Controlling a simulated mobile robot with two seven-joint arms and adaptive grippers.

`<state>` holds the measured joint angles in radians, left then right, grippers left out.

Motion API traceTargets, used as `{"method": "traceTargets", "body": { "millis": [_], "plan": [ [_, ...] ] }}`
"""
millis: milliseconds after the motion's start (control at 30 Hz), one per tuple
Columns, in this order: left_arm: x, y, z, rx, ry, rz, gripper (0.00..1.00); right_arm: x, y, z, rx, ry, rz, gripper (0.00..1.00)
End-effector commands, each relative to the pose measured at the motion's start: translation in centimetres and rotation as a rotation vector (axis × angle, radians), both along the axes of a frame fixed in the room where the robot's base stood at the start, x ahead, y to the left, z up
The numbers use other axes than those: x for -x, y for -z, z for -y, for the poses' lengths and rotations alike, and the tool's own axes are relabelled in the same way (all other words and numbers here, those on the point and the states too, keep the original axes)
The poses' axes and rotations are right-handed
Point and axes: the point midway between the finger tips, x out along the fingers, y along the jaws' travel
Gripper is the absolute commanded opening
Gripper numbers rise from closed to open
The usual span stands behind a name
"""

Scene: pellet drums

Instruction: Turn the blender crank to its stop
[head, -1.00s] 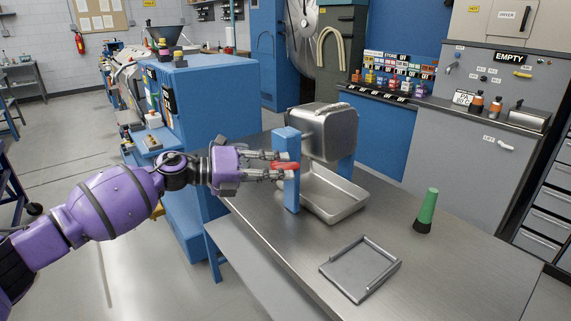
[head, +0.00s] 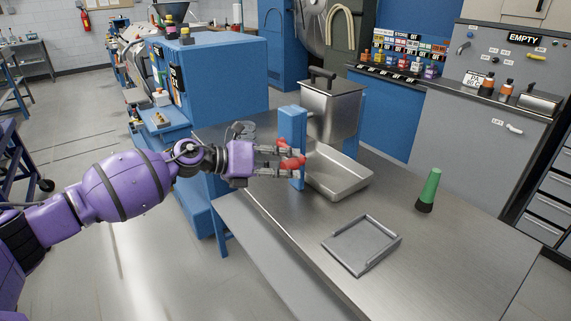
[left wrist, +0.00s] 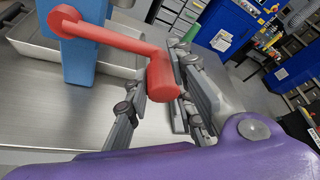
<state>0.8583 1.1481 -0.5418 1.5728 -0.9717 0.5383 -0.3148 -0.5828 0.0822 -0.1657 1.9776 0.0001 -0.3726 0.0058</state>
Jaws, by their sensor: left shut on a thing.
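The blender is a steel vessel (head: 331,108) with a dark handle on its lid, held between blue posts (head: 290,125) on the steel table. It stands about upright. The red crank (head: 284,143) is on the near post's left side. In the left wrist view its arm (left wrist: 118,37) runs from the hub at upper left to a thick red grip (left wrist: 163,76). My left gripper (head: 296,163) is shut on that grip, with grey fingers on both sides of it (left wrist: 158,95). The fingers partly hide the crank in the head view. My right gripper is not in view.
A shallow steel pan (head: 345,181) lies under the vessel. A flat grey tray (head: 361,245) lies at the table's front, and a green and black cone-shaped object (head: 428,191) stands to the right. The table between them is clear. A blue machine (head: 214,77) stands behind my left arm.

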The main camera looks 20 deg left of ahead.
Motion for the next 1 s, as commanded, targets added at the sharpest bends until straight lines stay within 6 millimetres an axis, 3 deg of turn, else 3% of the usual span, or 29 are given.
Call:
{"method": "traceTargets", "body": {
  "millis": [267, 300, 400, 767, 1000],
  "plan": [
    [0.1, 0.6, -0.1, -0.008, 0.001, -0.004, 0.0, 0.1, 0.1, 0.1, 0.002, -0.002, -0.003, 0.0],
    [0.1, 0.7, -0.1, -0.008, 0.002, -0.005, 0.26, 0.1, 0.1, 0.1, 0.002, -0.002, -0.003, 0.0],
    [0.1, 0.7, 0.0, -0.006, 0.002, -0.007, 0.38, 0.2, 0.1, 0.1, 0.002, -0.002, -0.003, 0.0],
    [0.3, 0.3, -0.4, -0.004, 0.0, -0.005, 0.38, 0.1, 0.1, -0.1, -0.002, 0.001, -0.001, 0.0],
    [2.6, -0.6, -3.4, -0.005, -0.003, -0.008, 0.38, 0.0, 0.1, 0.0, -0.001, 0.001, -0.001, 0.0]
  ]
}}
